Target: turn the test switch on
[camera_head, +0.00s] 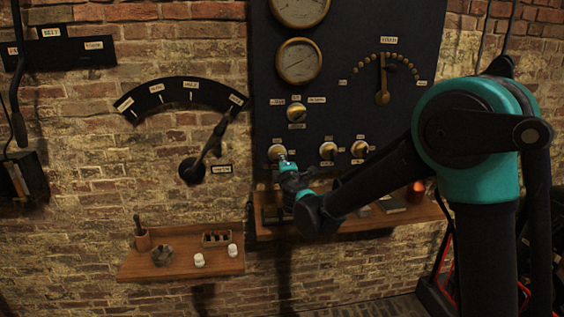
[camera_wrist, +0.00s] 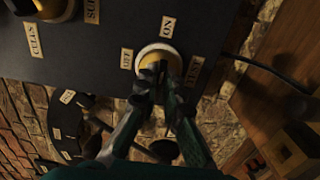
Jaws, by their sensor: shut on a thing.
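The test switch (camera_wrist: 168,50) is a round brass knob with a pale ring on the dark panel. In the wrist view, labels reading OFF, ON and TEST stand around it. The switch also shows at the panel's lower left in the head view (camera_head: 276,152). My gripper (camera_wrist: 158,74) is shut on the knob, with its fingertips over the knob's face. In the head view my gripper (camera_head: 284,162) reaches the panel from below right. The fingers hide part of the knob, so I cannot tell which label it points to.
Other knobs (camera_head: 327,151) sit to the right on the panel (camera_head: 350,60), with another knob (camera_head: 296,112) above. A large lever (camera_head: 211,148) stands on the brick wall to the left. Wooden shelves (camera_head: 180,268) with small items jut out below.

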